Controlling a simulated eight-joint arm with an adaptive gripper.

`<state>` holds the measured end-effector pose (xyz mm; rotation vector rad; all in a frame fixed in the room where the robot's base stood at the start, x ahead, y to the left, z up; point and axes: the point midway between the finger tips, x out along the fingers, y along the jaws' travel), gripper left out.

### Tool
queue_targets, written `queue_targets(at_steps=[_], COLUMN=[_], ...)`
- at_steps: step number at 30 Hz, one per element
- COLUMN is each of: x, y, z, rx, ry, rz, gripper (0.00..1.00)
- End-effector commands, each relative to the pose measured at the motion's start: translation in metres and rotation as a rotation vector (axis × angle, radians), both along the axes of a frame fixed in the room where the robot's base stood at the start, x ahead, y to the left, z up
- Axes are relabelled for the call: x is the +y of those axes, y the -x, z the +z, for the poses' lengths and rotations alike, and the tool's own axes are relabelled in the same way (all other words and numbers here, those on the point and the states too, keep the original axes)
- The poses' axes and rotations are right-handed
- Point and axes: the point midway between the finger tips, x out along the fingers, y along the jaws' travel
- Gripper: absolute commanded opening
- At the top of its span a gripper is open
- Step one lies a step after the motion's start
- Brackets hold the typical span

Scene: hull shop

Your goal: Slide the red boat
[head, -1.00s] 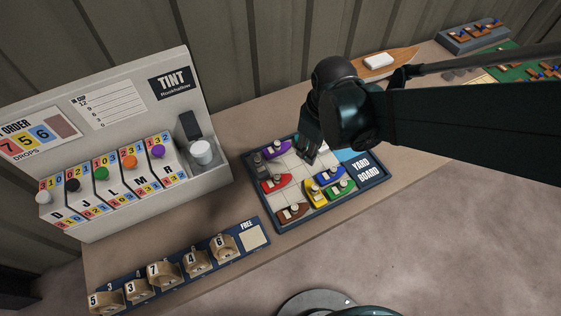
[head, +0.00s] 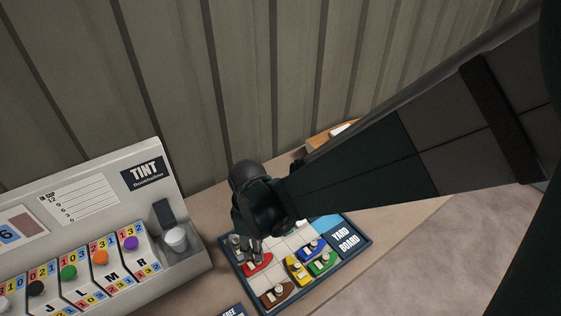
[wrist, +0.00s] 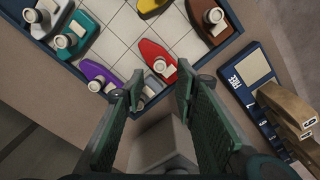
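The red boat (head: 262,268) lies on the left side of the yard board (head: 345,262), partly covered by my gripper in the head view. In the wrist view the red boat (wrist: 152,52) lies just past my fingertips, with a round peg at its near end. My gripper (head: 255,250) points down at the board's left side. In the wrist view its two fingers (wrist: 160,78) are apart with nothing held between them. The peg shows between the fingertips; I cannot tell how far above it they are.
A grey boat (wrist: 154,86) and a purple boat (wrist: 94,73) lie near the red one. Yellow (head: 295,268), blue (head: 308,252), green (head: 322,264) and brown (head: 277,292) boats share the board. Pale cells are free in the middle. The tint machine (head: 110,215) stands left.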

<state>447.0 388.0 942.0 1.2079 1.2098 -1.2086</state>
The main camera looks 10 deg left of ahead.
Motion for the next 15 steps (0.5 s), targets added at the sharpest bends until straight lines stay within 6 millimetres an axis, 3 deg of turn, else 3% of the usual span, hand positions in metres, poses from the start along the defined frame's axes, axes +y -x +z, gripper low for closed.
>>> queue_targets(at_steps=[15], x=[0.000], y=[0.000], z=[-0.014], rx=[0.000], ry=[0.000], rz=[-0.001], gripper=[0.29])
